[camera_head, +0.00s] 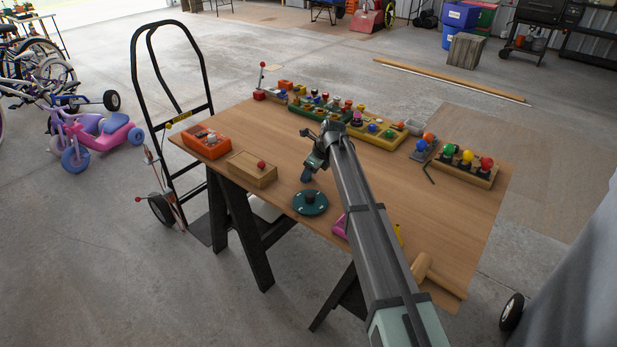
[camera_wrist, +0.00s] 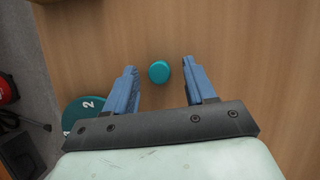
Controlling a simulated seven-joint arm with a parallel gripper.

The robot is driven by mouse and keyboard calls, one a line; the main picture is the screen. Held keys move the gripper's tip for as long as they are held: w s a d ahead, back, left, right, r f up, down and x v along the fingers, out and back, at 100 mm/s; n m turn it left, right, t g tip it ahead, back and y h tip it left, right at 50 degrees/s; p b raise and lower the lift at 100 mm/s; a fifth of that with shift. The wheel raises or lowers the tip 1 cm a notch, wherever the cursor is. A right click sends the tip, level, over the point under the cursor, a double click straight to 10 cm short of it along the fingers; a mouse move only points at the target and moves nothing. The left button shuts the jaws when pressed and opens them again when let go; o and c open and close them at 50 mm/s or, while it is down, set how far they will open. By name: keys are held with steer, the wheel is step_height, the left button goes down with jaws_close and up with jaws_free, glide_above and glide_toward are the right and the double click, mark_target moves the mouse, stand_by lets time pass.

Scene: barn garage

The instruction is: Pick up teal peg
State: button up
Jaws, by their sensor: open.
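The teal peg (camera_wrist: 159,72) shows in the wrist view as a short round piece against the wooden tabletop, seen nearly end-on from above. It lies in the gap between the two blue fingers of my gripper (camera_wrist: 160,67), near their tips, with space on both sides. My gripper is open and empty. In the head view my gripper (camera_head: 307,173) is over the middle of the table, and I cannot make out the peg there. A round dark teal base (camera_head: 322,207) sits nearer the table's front edge; it also shows in the wrist view (camera_wrist: 75,108), marked "2".
A wooden block with a red knob (camera_head: 252,170) and an orange box (camera_head: 206,143) stand to the left. Colored toy boards (camera_head: 375,132) line the back. A mallet (camera_head: 425,268) and a pink piece (camera_head: 339,228) lie nearer the front, beside my arm.

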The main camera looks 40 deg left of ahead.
steer(key=shift+a+f, duration=0.1)
steer(key=shift+f, duration=0.1)
jaws_close()
stand_by(0.4)
